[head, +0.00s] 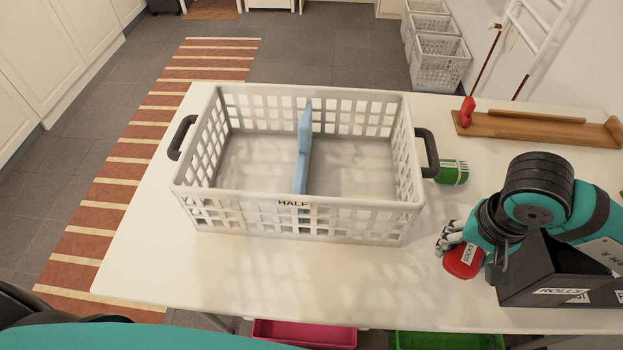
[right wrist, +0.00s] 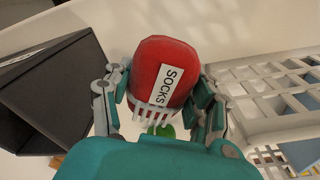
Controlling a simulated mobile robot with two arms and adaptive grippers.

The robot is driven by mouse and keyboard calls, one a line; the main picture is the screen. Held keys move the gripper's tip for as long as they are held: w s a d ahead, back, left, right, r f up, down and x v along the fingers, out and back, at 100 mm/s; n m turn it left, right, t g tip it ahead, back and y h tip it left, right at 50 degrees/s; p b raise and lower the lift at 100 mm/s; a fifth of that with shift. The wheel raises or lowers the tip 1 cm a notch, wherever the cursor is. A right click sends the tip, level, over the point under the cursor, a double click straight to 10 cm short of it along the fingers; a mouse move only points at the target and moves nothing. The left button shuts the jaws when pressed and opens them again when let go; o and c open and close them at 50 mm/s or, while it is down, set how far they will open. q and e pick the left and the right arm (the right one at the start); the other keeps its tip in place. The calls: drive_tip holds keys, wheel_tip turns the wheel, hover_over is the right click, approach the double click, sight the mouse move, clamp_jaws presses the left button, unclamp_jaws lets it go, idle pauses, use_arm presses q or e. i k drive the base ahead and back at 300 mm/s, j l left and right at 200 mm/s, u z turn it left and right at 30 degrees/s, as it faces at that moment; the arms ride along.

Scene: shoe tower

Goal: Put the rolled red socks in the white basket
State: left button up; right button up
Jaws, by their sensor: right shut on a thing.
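The rolled red socks (head: 462,262) carry a white label reading SOCKS, and show large in the right wrist view (right wrist: 158,68). My right gripper (head: 450,243) is shut on them, with fingers on both sides of the roll. They are right of the white basket (head: 300,222), beside the dark box. The basket stands on the white table and is empty, with a blue divider (head: 302,148) across its middle and a HALF label on its front. It also shows at the right of the right wrist view (right wrist: 262,92). My left gripper is not in view.
A dark box (head: 525,275) labelled ROLLS stands under my right arm. A green roll (head: 454,172) lies by the basket's right handle. A wooden rack (head: 540,130) with a red thing on its left end is at the back right. The table's front is clear.

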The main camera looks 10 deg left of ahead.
sight(258, 178)
drive_tip(key=k+j, duration=0.1)
drive_tip(key=j, duration=0.4)
drive_tip(key=k+j, duration=0.1)
drive_tip(key=j, duration=0.35)
drive_tip(key=k+j, duration=0.1)
drive_tip(key=j, duration=0.4)
